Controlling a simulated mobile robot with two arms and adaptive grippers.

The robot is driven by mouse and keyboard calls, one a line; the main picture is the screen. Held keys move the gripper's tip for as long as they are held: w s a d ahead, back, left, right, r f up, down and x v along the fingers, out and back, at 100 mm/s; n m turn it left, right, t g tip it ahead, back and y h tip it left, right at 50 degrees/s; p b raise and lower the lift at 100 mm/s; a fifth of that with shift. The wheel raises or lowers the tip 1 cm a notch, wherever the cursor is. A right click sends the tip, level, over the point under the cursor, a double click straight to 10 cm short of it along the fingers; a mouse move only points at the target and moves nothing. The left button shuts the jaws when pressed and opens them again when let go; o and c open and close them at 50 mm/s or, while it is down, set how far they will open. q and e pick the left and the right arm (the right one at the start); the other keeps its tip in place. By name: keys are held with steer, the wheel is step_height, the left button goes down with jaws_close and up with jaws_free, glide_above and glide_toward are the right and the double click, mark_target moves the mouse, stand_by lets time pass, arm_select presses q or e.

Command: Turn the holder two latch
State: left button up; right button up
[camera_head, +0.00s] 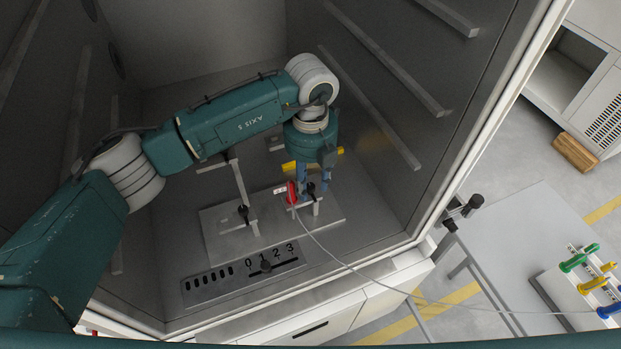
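My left gripper (313,185) reaches down inside the chamber with its two bluish fingers apart. A holder post with a black latch (311,188) stands below it, and the latch appears between or just behind the fingertips. I cannot tell whether the fingers touch it. A red connector (291,193) with a pale cable sits at this post, just left of the fingers. A second holder with a black latch (243,212) stands to the left on the same metal plate (222,240). No number is readable on either holder. My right gripper is not in view.
A slotted panel marked 0 to 3 (245,275) lies in front of the plate. The cable runs out over the chamber's front edge to a side table (520,230) with coloured connectors (580,258). Rails line the right wall.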

arm_select(q)
jaws_close()
steer(key=shift+f+m+b, duration=0.15)
steer(key=shift+m+b, duration=0.15)
steer(key=shift+b, duration=0.35)
steer(key=m+b, duration=0.9)
steer(key=b, duration=0.3)
steer(key=shift+b, duration=0.35)
steer(key=m+b, duration=0.2)
steer(key=m, duration=0.1)
steer(key=shift+m+b, duration=0.3)
steer(key=shift+b, duration=0.1)
steer(key=m+b, duration=0.1)
steer(key=m, duration=0.3)
steer(key=shift+r+b, duration=0.2)
steer(key=shift+b, duration=0.2)
